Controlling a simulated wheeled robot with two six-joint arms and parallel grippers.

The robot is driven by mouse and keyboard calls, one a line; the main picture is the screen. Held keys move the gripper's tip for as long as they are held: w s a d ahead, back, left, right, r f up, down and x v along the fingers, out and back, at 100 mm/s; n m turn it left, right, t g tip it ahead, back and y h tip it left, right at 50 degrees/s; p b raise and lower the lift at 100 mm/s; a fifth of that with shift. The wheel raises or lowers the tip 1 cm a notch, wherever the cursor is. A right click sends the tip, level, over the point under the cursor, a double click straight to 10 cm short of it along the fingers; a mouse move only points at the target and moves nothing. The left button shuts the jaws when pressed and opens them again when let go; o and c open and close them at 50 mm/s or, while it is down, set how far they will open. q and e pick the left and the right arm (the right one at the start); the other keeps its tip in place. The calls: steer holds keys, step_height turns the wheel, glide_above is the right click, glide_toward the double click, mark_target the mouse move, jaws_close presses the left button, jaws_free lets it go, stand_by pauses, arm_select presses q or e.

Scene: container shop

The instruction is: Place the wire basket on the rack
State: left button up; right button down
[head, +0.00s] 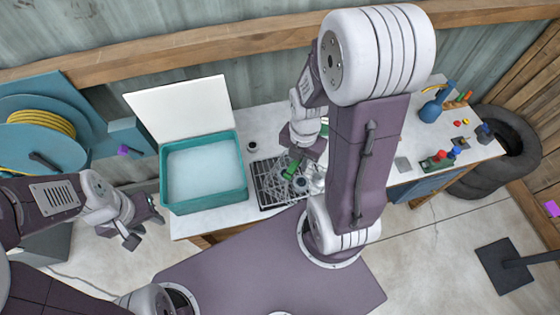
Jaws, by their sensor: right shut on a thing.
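The dark slatted rack (268,187) lies on the white bench, right of the teal tub. The wire basket (303,184) is at the rack's right side, with small round parts showing in it and a green handle (291,168). My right gripper (295,158) is shut on the handle from above. My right arm hides part of the basket's right side, and I cannot tell whether the basket touches the rack. My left gripper (146,221) is open and empty, off the bench's left end, beside the tub.
The teal tub (162,185) holds pale liquid, with a white panel (182,108) upright behind it. A small dark cup (252,146) stands behind the rack. Black tyres (520,140) stand beyond.

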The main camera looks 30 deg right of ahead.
steer(key=w+a+f+p, duration=0.1)
steer(key=w+f+p, duration=0.1)
steer(key=w+f, duration=0.7)
steer(key=shift+w+a+f+p, duration=0.15)
steer(key=shift+w+f+p, duration=0.25)
steer(key=shift+f, duration=0.05)
steer(key=shift+s+f, duration=0.1)
steer(key=shift+f, duration=0.1)
steer(key=c, duration=1.3)
jaws_free()
steer(key=shift+r, duration=0.1)
